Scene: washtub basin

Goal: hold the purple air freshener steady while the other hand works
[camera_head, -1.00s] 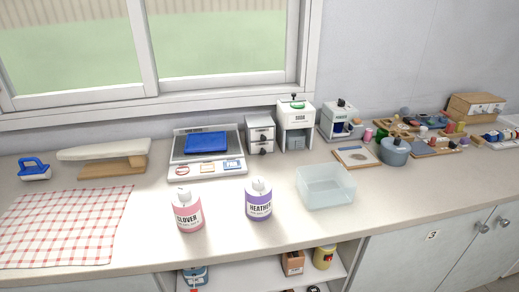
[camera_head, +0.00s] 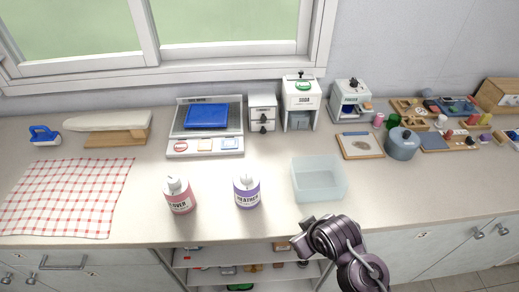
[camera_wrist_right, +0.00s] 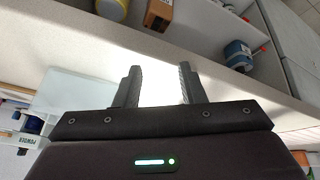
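The purple air freshener (camera_head: 247,191), a bottle labelled HEATHER with a white top, stands upright on the counter in the head view. The pink bottle (camera_head: 180,195) stands to its left. My right gripper is at the end of the dark arm that comes in at the bottom right of the head view, below and right of the purple bottle and apart from it. In the right wrist view my right gripper's two fingers (camera_wrist_right: 158,84) are apart with nothing between them. The purple bottle does not show in the wrist view. My left gripper is in neither view.
A clear basin (camera_head: 319,179) stands right of the purple bottle, just beyond my right arm. A scale with a blue tray (camera_head: 205,142) is behind the bottles. A checkered cloth (camera_head: 65,197) lies at left. The counter's front edge and open shelves are below.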

